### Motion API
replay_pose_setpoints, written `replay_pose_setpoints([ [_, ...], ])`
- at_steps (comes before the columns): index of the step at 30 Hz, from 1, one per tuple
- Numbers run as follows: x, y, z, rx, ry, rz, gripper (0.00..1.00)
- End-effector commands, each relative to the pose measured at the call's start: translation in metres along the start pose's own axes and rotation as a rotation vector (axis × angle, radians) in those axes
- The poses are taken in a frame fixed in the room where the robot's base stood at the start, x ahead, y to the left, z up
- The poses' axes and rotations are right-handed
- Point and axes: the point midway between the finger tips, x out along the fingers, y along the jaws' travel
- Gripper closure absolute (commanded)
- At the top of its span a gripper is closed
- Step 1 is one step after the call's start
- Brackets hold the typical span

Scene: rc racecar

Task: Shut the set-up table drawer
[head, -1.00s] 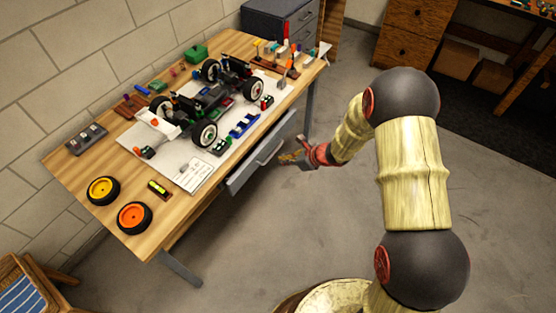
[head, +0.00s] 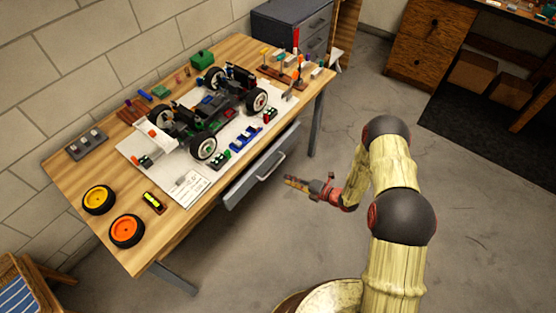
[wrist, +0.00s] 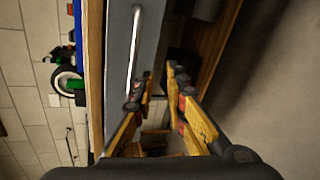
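The set-up table (head: 185,225) has a grey drawer (head: 238,192) under its right edge. The drawer front seems to stand slightly out from the table edge; how far is hard to tell. Its pale bar handle (head: 270,168) faces my arm. My gripper (head: 288,181) is in front of the drawer, just right of the handle, with a visible gap. In the wrist view the drawer front (wrist: 117,70) and handle (wrist: 134,50) run vertically left of centre. My fingertips (wrist: 160,73) are apart with nothing between them, just right of the handle's lower end.
A model racecar (head: 205,115) and two loose wheels (head: 127,231) are on the tabletop. A dark grey cabinet (head: 290,28) stands behind the table. A wooden desk (head: 420,45) is at the back right. The floor (head: 480,200) right of the table is clear.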

Motion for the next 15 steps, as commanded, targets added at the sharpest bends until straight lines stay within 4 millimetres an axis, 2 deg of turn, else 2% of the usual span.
replay_pose_setpoints([
  [3, 0.000, 0.021, 0.015, 0.135, -0.038, 0.076, 0.86],
  [6, -0.001, 0.030, 0.019, 0.216, -0.045, 0.111, 0.86],
  [11, 0.006, 0.032, 0.019, 0.256, -0.041, 0.117, 0.86],
  [15, 0.025, 0.033, 0.018, 0.254, -0.040, 0.116, 0.86],
])
